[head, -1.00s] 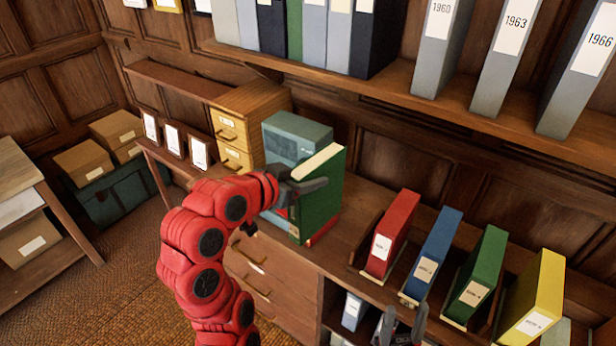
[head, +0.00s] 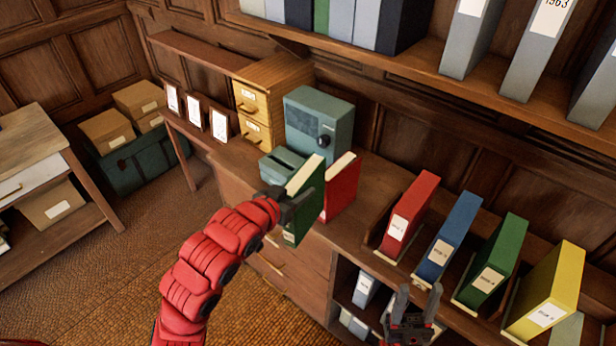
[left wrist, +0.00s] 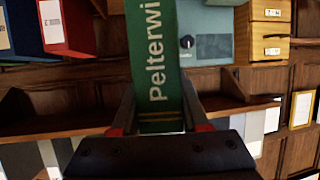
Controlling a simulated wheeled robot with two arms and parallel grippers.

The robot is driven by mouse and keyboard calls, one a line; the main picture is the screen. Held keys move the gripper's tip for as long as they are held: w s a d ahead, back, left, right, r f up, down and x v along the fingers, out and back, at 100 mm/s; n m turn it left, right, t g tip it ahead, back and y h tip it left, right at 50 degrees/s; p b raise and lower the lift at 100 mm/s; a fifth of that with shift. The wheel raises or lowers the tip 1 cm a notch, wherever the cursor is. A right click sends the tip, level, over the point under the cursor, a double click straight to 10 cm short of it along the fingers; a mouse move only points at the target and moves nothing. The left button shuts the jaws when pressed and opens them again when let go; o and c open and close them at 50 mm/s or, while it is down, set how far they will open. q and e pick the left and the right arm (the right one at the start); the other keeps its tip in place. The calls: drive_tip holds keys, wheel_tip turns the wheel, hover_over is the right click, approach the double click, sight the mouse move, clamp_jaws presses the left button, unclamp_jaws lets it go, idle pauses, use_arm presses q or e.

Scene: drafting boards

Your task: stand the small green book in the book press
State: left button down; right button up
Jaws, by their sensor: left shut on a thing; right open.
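My left gripper (head: 296,200) is shut on the small green book (head: 312,208) with pale pages, holding it upright in front of the counter. In the left wrist view the green book (left wrist: 158,60) sits between the fingers, its spine lettered "Pelterwi". A low grey-green piece with a slot (head: 280,166) stands just behind and left of the book, partly hidden; I cannot tell for sure whether it is the book press. My right gripper (head: 418,302) is open and empty at the bottom, in front of the shelf below the binders.
A red book (head: 343,185) stands on the counter just right of the green book. A grey-green box with a dial (head: 320,125) and a wooden drawer cabinet (head: 272,100) stand behind. Red, blue, green and yellow binders (head: 410,215) stand in holders on the right. The counter between is bare.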

use_arm(q)
drive_tip(key=a+f+n+y, duration=0.2)
drive_tip(key=a+f, duration=0.3)
drive_tip(key=f, duration=0.4)
drive_tip(key=s+a+f+n+t+y, duration=0.1)
drive_tip(key=a+f+n+y, duration=0.2)
drive_tip(key=a+f, duration=0.3)
wheel_tip(320, 180, down, 4)
drive_tip(key=shift+r+y, duration=0.2)
drive_tip(key=shift+y, duration=0.3)
drive_tip(key=shift+s, duration=0.1)
